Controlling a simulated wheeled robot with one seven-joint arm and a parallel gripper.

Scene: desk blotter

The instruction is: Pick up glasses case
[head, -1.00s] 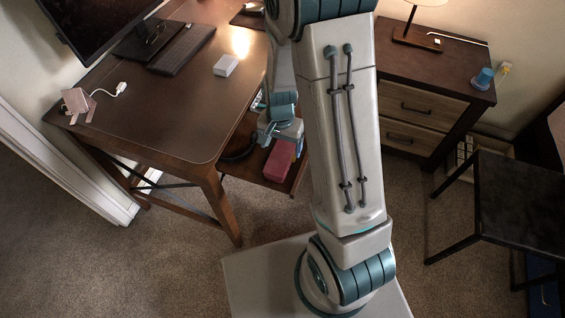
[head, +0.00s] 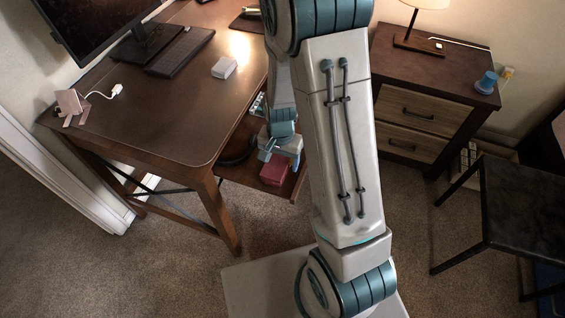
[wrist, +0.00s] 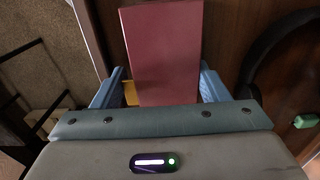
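The glasses case is a dark red box (wrist: 163,50) in the wrist view, reaching from the top edge down between my fingers. In the head view the red case (head: 273,174) lies on the low shelf beside the desk, partly covered by my gripper (head: 279,152). In the wrist view my gripper (wrist: 165,85) is open, with one blue finger on each side of the case. A gap shows at the left finger; the right finger is very close to the case, and I cannot tell if it touches. The case's near end is hidden behind my gripper's body.
A black curved object (wrist: 262,50) lies right of the case, with a small green item (wrist: 305,121) nearby. A yellow item (wrist: 130,93) shows by the left finger. The desk top (head: 160,110) rises left of the shelf; a drawer cabinet (head: 420,105) and dark chair (head: 525,205) stand right.

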